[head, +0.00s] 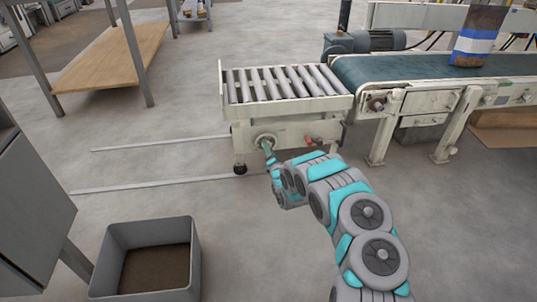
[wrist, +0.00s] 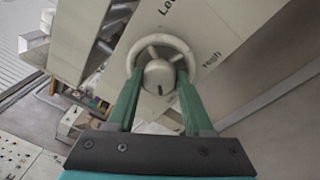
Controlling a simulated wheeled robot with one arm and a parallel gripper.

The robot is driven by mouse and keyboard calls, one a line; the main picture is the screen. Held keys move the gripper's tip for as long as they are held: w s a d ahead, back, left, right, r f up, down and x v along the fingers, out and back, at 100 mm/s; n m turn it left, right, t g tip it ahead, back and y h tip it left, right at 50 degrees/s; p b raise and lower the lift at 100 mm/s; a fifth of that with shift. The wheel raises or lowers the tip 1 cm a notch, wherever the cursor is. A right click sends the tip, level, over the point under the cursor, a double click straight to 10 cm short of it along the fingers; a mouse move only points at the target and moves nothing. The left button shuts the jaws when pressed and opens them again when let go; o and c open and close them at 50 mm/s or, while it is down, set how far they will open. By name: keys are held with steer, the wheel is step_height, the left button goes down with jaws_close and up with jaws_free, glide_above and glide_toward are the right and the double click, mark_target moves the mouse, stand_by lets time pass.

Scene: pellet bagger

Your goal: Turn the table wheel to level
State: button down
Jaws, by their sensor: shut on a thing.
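The table wheel (wrist: 176,44) is a pale round handwheel with spokes and a grey hub, on the side panel of the roller table. In the wrist view my gripper (wrist: 160,85) reaches up to it, its two green fingers on either side of the hub and meeting the rim. It is shut on the wheel. In the head view the wheel (head: 264,139) sits low on the front of the roller table (head: 287,104), partly hidden by my gripper (head: 268,150). Lettering on the panel is only partly readable. The table's rollers look slightly tilted, but I cannot tell how far.
A green conveyor belt (head: 430,68) joins the table's right side and carries a bag (head: 478,38). A red knob (head: 311,140) is right of the wheel. A grey bin (head: 192,255) stands at front left. Floor rails (head: 150,186) run left of the table over clear floor.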

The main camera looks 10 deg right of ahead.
steer(key=shift+s+a+f+b, duration=0.1)
steer(key=shift+f+b, duration=0.2)
steer(key=n+h+p, duration=0.1)
steer(key=n+p, duration=0.1)
steer(key=n, duration=0.9)
steer(key=n+h+p, duration=0.1)
steer(key=n+p, duration=0.1)
steer(key=n, duration=0.9)
steer(key=n+h+p, duration=0.1)
steer(key=n+p, duration=0.1)
steer(key=n, duration=0.9)
steer(key=shift+a+g+h, duration=0.35)
steer(key=shift+g+h, duration=0.05)
steer(key=shift+m, duration=0.3)
steer(key=shift+s, duration=0.1)
